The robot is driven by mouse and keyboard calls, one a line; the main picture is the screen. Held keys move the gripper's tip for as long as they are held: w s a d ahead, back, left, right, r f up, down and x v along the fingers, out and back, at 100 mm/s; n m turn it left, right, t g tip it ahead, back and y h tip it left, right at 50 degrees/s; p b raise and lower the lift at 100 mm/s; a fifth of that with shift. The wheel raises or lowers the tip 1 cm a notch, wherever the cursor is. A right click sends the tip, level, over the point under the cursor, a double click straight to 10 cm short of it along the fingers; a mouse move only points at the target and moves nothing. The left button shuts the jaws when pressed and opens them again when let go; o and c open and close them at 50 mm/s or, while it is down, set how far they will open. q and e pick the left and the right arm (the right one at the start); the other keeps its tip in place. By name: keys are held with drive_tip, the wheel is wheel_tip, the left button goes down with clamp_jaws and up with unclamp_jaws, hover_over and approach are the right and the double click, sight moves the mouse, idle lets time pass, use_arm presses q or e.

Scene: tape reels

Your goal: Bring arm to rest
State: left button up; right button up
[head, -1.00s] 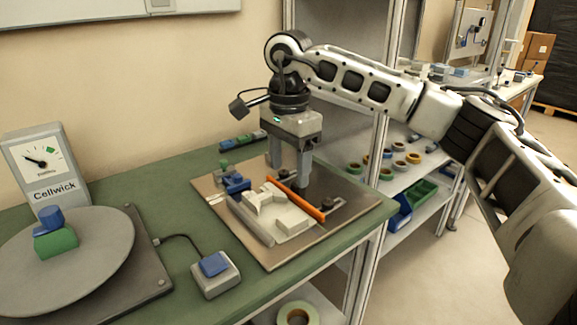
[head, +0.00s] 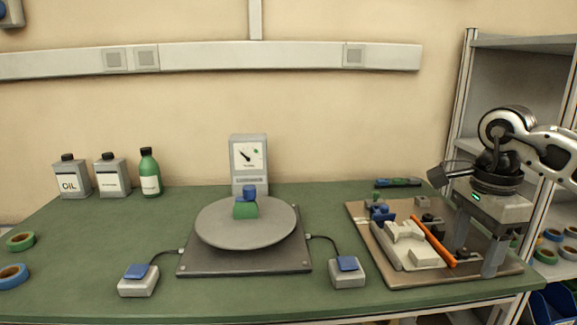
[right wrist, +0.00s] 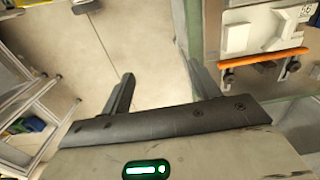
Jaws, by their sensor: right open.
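My right gripper (head: 478,262) is open and empty, at the right end of the fixture board (head: 400,275) in the head view. It points down, to the right of the orange bar (head: 434,241). In the right wrist view its two fingers (right wrist: 160,76) stand apart with nothing between them. Floor shows between them, and the orange bar (right wrist: 262,58) lies off to the right. My right arm (head: 550,150) comes in from the right edge. My left gripper is not in view.
A pale clamp fixture (head: 404,240) sits on the board. A grey turntable (head: 222,234) bears a green block (head: 245,210) and a blue block (head: 249,191). Pedal switches (head: 139,283) (head: 347,274) flank it. Bottles (head: 150,172) and tape reels (head: 14,276) stand left. A shelf rack (head: 520,42) is right.

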drive_tip(key=s+a+f+g+y, duration=0.1)
drive_tip(key=s+a+f+y, duration=0.15)
drive_tip(key=a, duration=0.45)
drive_tip(key=s+a+f+m+g+y, duration=0.1)
drive_tip(key=a+f+y, duration=0.25)
drive_tip(key=a, duration=0.45)
drive_tip(key=s+a+f+g+y, duration=0.1)
drive_tip(key=s+a+f+y, duration=0.15)
drive_tip(key=a, duration=0.45)
drive_tip(key=s+a+r+m+t+y, duration=0.3)
drive_tip(key=a+r+m+t+y, duration=0.3)
drive_tip(key=a+m+y, duration=0.6)
drive_tip(key=w+d+f+m+t+h, duration=0.1)
drive_tip(key=d+f+m+t+h, duration=0.55)
drive_tip(key=m, duration=0.85)
drive_tip(key=w+d+f+m+t+h, duration=0.1)
drive_tip(key=d+f+m+t+h, duration=0.55)
drive_tip(key=m, duration=0.85)
use_arm(q)
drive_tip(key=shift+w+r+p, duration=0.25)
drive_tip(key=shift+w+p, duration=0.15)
drive_tip(key=shift+p, duration=0.1)
use_arm(e)
drive_tip(key=s+d+f+m+g+h, duration=0.4)
drive_tip(key=s+f+m, duration=0.6)
drive_tip(key=f, duration=0.3)
drive_tip(key=shift+s+d+g, duration=0.35)
drive_tip(key=shift+d+g, duration=0.2)
drive_tip(key=shift+g, duration=0.15)
